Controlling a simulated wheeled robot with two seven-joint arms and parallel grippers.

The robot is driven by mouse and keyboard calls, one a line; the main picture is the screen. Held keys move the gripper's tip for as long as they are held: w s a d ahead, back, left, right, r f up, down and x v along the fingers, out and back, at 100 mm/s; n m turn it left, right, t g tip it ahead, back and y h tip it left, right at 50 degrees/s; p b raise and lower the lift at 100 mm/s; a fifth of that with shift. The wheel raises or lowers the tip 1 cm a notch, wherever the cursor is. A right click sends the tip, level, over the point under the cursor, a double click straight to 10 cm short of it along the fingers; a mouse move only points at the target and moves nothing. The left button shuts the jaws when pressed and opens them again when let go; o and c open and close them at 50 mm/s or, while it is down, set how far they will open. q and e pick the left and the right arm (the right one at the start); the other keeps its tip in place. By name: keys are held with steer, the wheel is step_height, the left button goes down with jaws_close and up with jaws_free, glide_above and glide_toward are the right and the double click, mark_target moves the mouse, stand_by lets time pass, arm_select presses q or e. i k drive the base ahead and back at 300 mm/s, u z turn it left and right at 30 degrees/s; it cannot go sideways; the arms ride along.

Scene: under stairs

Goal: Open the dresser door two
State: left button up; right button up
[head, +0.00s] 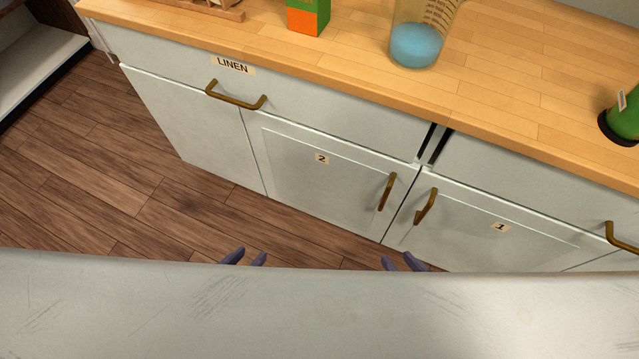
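The white dresser door two (315,185) carries a label "2" and is closed, flush with the front. Its bronze handle (387,192) is upright near the door's right edge. My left gripper (248,258) shows only its two purple fingertips, apart, below and left of the door. My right gripper (401,262) also shows two fingertips, apart with nothing between them, below the door's handle. Neither gripper touches the dresser. The rest of both grippers is hidden behind a pale grey surface across the bottom.
Door one (500,240), with its own handle (425,207), is closed on the right. A drawer labelled "LINEN" (232,66) is above door two. The wooden top (520,90) holds a beaker (415,45), a green-orange box (308,16) and a green bottle (626,118). Bare floor (130,190) lies left.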

mark_target(357, 189)
steer(key=z, duration=2.35)
steer(key=k, duration=1)
steer(key=u, duration=1.6)
steer(key=i, duration=0.5)
steer(key=z, duration=0.05)
